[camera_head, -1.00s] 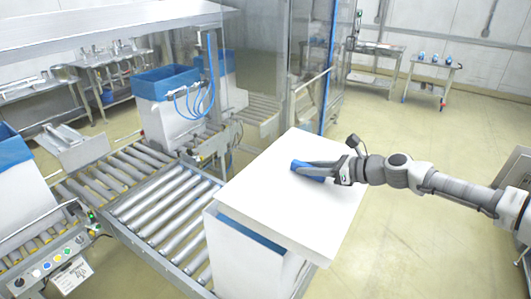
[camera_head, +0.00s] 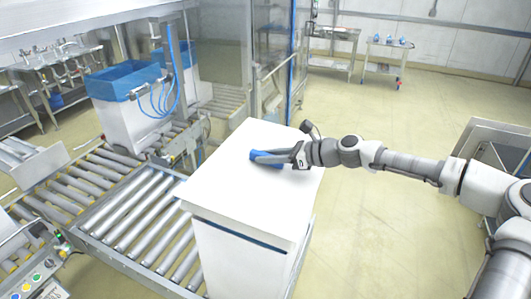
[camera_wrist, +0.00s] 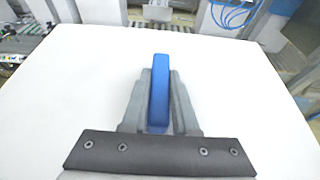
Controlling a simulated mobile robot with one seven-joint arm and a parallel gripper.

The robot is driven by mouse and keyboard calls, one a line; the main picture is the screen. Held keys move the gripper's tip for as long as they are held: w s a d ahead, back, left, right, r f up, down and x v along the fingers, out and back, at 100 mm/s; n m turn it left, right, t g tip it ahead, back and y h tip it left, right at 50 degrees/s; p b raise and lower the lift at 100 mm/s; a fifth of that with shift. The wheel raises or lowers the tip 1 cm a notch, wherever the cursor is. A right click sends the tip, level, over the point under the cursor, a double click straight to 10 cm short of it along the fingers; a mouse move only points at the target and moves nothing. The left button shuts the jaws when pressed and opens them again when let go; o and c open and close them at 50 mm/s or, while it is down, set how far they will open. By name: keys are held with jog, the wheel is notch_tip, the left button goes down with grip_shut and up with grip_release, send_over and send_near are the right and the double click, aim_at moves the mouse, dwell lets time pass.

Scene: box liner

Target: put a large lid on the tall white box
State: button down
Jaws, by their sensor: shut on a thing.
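The large white lid (camera_head: 225,190) lies flat over the top of the tall white box (camera_head: 235,262) and covers its opening. A thin strip of blue liner (camera_head: 238,236) shows under the lid's front edge; I cannot tell whether the lid is fully seated. My gripper (camera_head: 268,158) is shut on the lid's blue handle (camera_head: 262,160). In the wrist view, my gripper (camera_wrist: 160,100) has its fingers on both sides of the upright blue handle (camera_wrist: 160,75), with the lid (camera_wrist: 70,90) spread out below.
A roller conveyor (camera_head: 135,220) runs along the left of the box. Another white box with a blue liner (camera_head: 125,85) stands further back. A control panel (camera_head: 30,280) is at the lower left. Open floor (camera_head: 385,200) lies to the right.

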notch_tip(320, 180, down, 6)
jog(key=b, duration=0.4)
jog(key=shift+a+r, duration=0.15)
jog(key=shift+r, duration=0.05)
jog(key=shift+a+f+b, duration=0.1)
jog(key=shift+f+b, duration=0.5)
jog(key=shift+f, duration=1)
jog(key=shift+p, duration=0.45)
jog(key=shift+c, duration=0.6)
grip_release()
notch_tip(320, 180, up, 5)
jog(key=p, duration=0.4)
jog(key=shift+f, duration=0.1)
jog(key=shift+r+p, duration=0.3)
jog(key=shift+r, duration=1.8)
